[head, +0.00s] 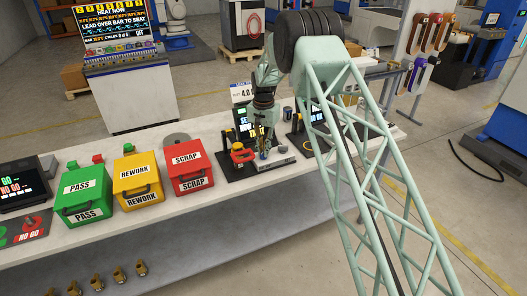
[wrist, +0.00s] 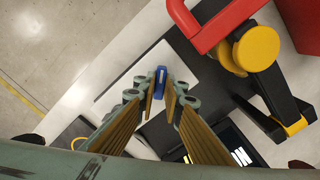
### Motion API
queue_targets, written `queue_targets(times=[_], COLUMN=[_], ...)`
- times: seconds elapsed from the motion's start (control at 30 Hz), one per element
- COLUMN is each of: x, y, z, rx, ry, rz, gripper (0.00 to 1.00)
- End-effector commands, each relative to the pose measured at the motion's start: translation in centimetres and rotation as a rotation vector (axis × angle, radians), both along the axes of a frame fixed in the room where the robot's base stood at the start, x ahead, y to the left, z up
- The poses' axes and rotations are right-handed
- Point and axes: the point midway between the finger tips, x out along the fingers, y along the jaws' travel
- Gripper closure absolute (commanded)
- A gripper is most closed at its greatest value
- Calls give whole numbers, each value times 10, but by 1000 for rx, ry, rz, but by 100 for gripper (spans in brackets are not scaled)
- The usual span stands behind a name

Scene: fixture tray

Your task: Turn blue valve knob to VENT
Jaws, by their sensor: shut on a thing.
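The blue valve knob (wrist: 161,76) is a narrow blue bar between my fingertips in the wrist view, above a pale plate. My gripper (wrist: 160,88) is shut on it, with a tan-padded finger on each side. In the head view my gripper (head: 263,150) reaches down to the fixture on the bench, and the knob is mostly hidden there by the fingers. No VENT marking can be read in either view, so I cannot tell which setting the knob points to.
A red-handled clamp with a yellow knob (wrist: 257,50) stands close to the right of my fingers in the wrist view. A dark display (wrist: 225,152) is near the lower right. Green PASS (head: 82,198), yellow REWORK (head: 137,178) and red SCRAP (head: 188,168) bins stand left on the bench.

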Motion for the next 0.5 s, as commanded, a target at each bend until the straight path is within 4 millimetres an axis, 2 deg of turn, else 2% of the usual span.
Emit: queue_targets(times=[0.27, 0.5], x=[0, 0], y=[0, 0], z=[-1, -1], rx=[0, 0], ry=[0, 0], rz=[78, 217], gripper=[100, 100])
